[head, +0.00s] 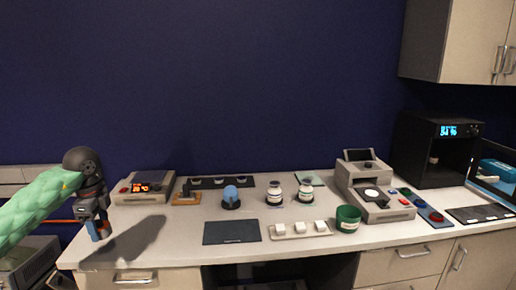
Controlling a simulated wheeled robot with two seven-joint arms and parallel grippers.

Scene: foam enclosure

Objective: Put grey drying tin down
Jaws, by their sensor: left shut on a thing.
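My left gripper (99,231) is at the far left end of the counter (190,238), pointing down, with its arm coming in from the left. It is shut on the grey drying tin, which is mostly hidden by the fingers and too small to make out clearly. The gripper's tips are near the counter's left front part, and a dark shadow falls on the counter to their right. I cannot tell whether the tin touches the surface. My right gripper is not in view.
A device with an orange display (147,188) stands behind the gripper. Further right are a dark mat (231,232), a tray with white blocks (298,230), lidded jars (274,194), a green cup (348,218) and a grey machine (372,190). The counter's left front is clear.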

